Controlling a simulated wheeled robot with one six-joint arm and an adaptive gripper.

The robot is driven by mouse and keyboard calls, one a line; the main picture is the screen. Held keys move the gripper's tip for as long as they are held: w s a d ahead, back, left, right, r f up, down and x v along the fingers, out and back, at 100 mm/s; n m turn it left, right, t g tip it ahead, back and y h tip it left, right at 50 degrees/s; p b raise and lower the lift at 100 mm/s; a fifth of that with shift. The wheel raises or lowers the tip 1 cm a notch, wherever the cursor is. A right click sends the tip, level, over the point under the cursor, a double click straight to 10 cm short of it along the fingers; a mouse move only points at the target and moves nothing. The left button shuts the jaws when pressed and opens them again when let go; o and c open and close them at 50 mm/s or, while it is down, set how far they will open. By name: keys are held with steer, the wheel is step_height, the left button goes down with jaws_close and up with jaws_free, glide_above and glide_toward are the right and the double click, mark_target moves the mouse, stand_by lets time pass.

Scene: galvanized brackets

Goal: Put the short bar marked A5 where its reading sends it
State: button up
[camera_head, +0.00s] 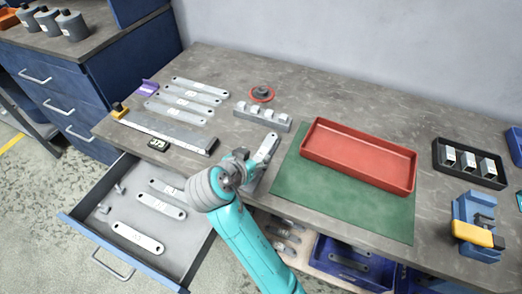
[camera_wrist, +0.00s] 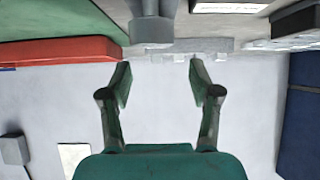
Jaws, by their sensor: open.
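Several flat grey bars with white labels (camera_head: 188,91) lie side by side at the back left of the bench. More labelled bars (camera_head: 138,238) lie in the open drawer (camera_head: 83,229). The labels are too small to read, so I cannot tell which bar is A5. A long grey measuring bar (camera_head: 170,131) lies in front of the bench bars, with a small dark display (camera_head: 157,145) beside it; its digits are unclear. My gripper (camera_wrist: 158,78) is open and empty between its fingers.
A red tray (camera_head: 360,181) sits on a green mat (camera_head: 320,211). A grey block rack (camera_head: 262,118) stands behind my wrist. A black tray of blocks (camera_head: 440,166) and a blue-yellow clamp (camera_head: 477,229) are at the right. Blue bins (camera_head: 350,263) are below the bench.

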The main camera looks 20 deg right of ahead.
mark_target(262, 153)
steer(key=shift+s+f+x, duration=0.15)
steer(key=shift+x, duration=1.65)
steer(key=shift+s+f+x, duration=0.1)
steer(key=shift+f+x, duration=0.05)
steer(key=shift+x, duration=1.65)
jaws_close()
